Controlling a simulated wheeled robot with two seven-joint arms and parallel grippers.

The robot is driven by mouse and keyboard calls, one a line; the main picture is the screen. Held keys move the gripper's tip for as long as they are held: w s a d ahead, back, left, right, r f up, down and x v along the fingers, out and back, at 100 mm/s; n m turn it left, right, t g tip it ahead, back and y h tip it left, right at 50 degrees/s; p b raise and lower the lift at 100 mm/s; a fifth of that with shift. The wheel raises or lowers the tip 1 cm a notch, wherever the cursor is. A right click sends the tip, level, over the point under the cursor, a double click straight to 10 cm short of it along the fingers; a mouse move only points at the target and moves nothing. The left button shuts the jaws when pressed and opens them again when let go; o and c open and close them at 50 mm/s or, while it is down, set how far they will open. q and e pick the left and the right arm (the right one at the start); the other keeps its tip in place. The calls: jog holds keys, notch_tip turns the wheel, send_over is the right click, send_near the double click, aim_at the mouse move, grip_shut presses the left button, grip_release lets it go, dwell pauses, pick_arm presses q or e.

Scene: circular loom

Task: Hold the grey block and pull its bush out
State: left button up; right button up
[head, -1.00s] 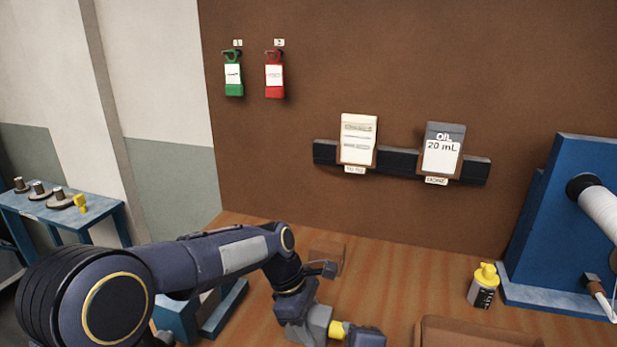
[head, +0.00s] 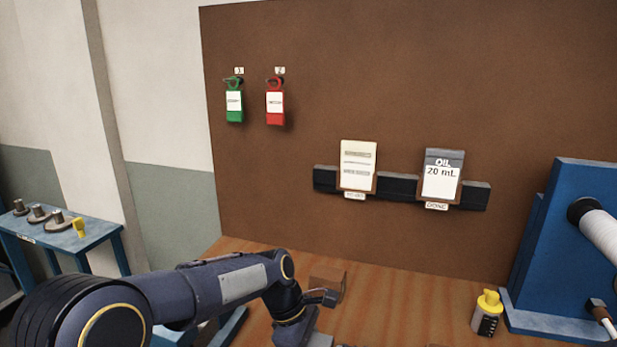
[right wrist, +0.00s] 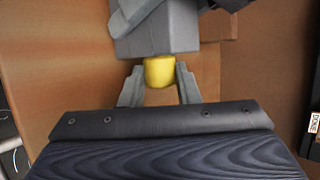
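In the right wrist view the grey block (right wrist: 160,38) is at the top, with the yellow bush (right wrist: 160,72) sticking out of its near face. My right gripper (right wrist: 160,80) has one finger on each side of the bush, both tips against it.
A small brown box (head: 328,285) sits behind my left wrist. Cards hang on the brown board (head: 400,90). A blue side table (head: 70,240) stands at left.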

grip_shut()
jog(key=shift+s+d, duration=0.1)
jog(key=shift+d, duration=0.1)
jog(key=shift+s+d+r, duration=0.1)
jog(key=shift+s+d, duration=0.1)
jog(key=shift+d, duration=0.5)
jog(key=shift+s+d+f, duration=0.1)
jog(key=shift+s+d, duration=0.15)
jog(key=shift+d, duration=0.4)
jog(key=shift+s+d+r, duration=0.1)
jog(key=shift+s+d, duration=0.1)
jog(key=shift+d, duration=0.5)
notch_tip(320, 180, up, 8)
jog(key=shift+f, duration=0.25)
notch_tip(320, 180, up, 8)
dwell(0.5)
